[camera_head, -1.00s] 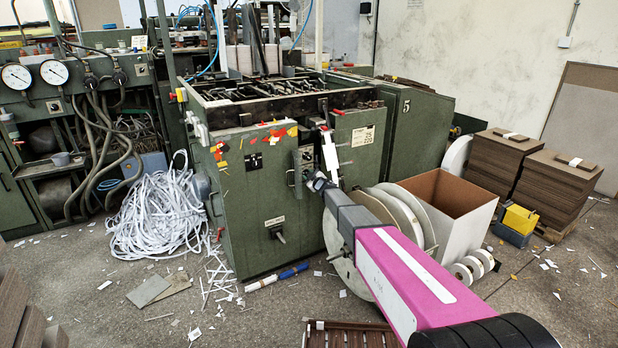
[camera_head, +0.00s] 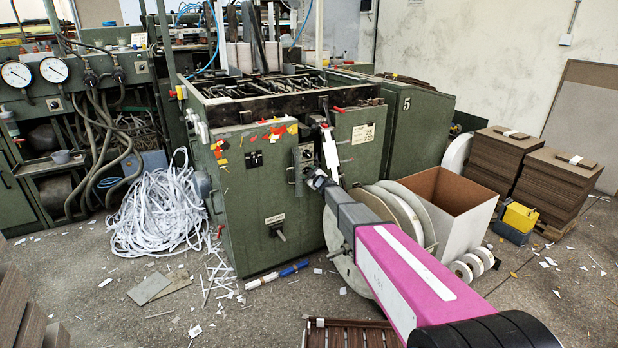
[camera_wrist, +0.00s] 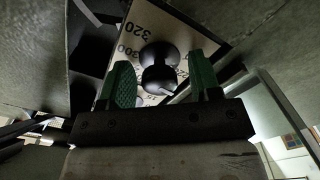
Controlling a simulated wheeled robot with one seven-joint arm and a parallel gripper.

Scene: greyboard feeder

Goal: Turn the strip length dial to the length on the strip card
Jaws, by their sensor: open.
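The strip length dial is a dark round knob (camera_wrist: 158,58) in front of a pale number plate (camera_wrist: 181,33) in the wrist view. The plate shows 320 and 300; lower figures are partly hidden by the knob and a finger. My gripper (camera_wrist: 161,74) is open, with one green finger on each side of the knob and gaps visible. I cannot tell the dial's setting. In the head view my gripper (camera_head: 316,180) is at the green machine's front, and the dial is not clearly visible. The strip card (camera_head: 363,133) is on the machine front, right of the gripper; its lower number looks like 220.
The green machine (camera_head: 240,205) fills the middle. White reels (camera_head: 405,212) and an open carton (camera_head: 465,225) stand right of my arm. A heap of white strip (camera_head: 155,212) lies left. Paper scraps and a blue-and-white roll (camera_head: 277,276) lie on the floor.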

